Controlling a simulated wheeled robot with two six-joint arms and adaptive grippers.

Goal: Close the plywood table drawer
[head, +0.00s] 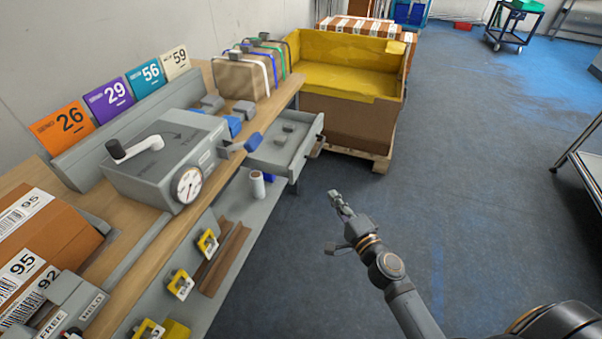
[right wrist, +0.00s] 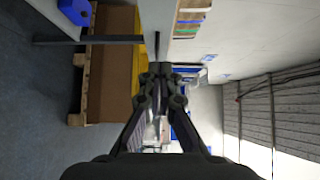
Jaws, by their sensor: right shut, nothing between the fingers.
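The plywood table (head: 215,95) runs along the left side of the head view. Its grey drawer (head: 308,147) stands pulled out at the far end, with small grey pieces inside. My right gripper (head: 337,196) is shut and empty over the floor, to the lower right of the drawer front and apart from it in the picture. It also shows in the right wrist view (right wrist: 160,73), with its fingertips together. I cannot clearly make out the drawer in the right wrist view. My left gripper is not in view.
A yellow-lined box (head: 345,110) on a pallet stands just beyond the drawer. A grey device with a gauge (head: 168,160) and strapped boxes (head: 240,78) are on the tabletop. The floor (head: 450,150) to the right is open, with a metal rack (head: 585,160) at the right edge.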

